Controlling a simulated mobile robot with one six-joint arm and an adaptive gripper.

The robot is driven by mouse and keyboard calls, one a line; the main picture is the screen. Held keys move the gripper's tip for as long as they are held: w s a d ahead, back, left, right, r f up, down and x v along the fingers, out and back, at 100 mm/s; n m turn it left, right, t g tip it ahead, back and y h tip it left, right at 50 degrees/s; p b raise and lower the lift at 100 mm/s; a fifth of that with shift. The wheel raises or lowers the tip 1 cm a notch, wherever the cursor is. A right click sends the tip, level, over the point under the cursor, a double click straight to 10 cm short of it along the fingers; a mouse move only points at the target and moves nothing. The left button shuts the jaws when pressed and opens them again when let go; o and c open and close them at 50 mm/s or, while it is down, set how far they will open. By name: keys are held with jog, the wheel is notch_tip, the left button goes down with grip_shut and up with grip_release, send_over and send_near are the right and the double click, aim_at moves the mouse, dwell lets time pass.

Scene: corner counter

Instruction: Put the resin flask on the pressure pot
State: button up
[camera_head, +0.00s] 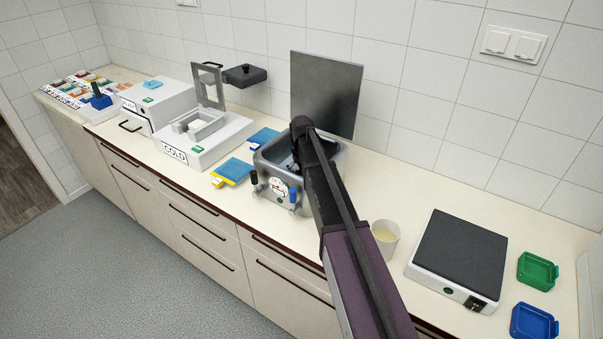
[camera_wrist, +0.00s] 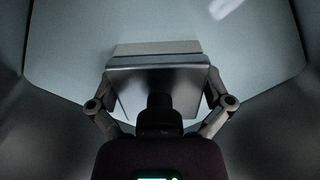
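The pressure pot (camera_head: 281,206) is the grey metal vessel with a round gauge and blue and black knobs, near the middle of the counter. Its lid (camera_head: 327,93) stands raised behind it. My gripper (camera_head: 297,152) reaches down into the pot, its fingers hidden in the head view. In the wrist view my gripper (camera_wrist: 160,82) has its fingers on both sides of a grey, block-shaped thing (camera_wrist: 158,48), which I take to be the resin flask. It is inside the pot's walls; I cannot tell whether it touches the pot's floor.
A cup of pale liquid (camera_head: 385,240) and a dark-topped hot plate (camera_head: 458,257) stand to the right, with green (camera_head: 537,271) and blue (camera_head: 533,321) boxes beyond. A COLD unit (camera_head: 205,138) and blue pads (camera_head: 234,171) are left of the pot. Tiled wall stands behind.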

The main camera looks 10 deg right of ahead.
jog(key=shift+r, duration=0.25)
notch_tip(320, 180, up, 12)
jog(key=p, duration=1.2)
jog(key=shift+f, duration=0.1)
dwell(0.7)
jog(key=s, duration=2.9)
jog(key=shift+a, duration=0.4)
jog(key=shift+s, duration=0.1)
